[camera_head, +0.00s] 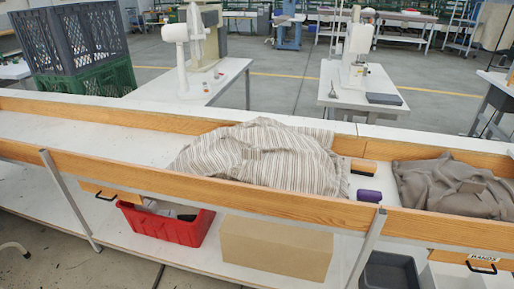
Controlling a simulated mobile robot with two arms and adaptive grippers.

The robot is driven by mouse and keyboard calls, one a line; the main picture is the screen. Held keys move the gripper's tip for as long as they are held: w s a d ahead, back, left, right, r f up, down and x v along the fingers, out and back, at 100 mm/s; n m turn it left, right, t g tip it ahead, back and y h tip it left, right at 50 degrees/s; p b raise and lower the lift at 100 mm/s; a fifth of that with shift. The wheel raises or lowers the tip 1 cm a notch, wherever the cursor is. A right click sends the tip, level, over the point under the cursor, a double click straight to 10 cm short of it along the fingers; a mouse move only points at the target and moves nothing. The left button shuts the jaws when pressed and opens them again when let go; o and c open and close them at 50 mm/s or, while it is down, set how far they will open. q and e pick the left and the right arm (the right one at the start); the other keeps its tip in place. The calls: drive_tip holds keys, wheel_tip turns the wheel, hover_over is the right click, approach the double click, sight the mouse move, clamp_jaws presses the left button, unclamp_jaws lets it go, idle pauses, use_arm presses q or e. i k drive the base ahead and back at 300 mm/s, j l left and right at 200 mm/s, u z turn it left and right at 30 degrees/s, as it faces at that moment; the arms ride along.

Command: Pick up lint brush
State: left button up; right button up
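A small block with an orange-tan face and a dark underside (363,167) lies in the wooden-sided trough against its back board; it looks like a brush. A small purple object (369,196) lies nearer the front board, just below it in the picture. I cannot tell for certain which of the two is the lint brush. Both lie between a striped cloth (262,155) on the left and a grey-brown cloth (455,187) on the right. Neither of my grippers is in view.
The front wooden board (290,203) edges the trough; its left part is bare. Below stand a red bin (168,229), a cardboard box (277,248) and a dark grey bin (391,272). Stacked crates (75,50) and white machines on tables (356,75) stand behind.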

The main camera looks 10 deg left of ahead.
sight(365, 195)
drive_tip(key=i+l, duration=0.2)
drive_tip(key=i, duration=0.35)
drive_tip(key=i+l, duration=0.2)
drive_tip(key=i, duration=0.35)
drive_tip(key=l+z, duration=0.05)
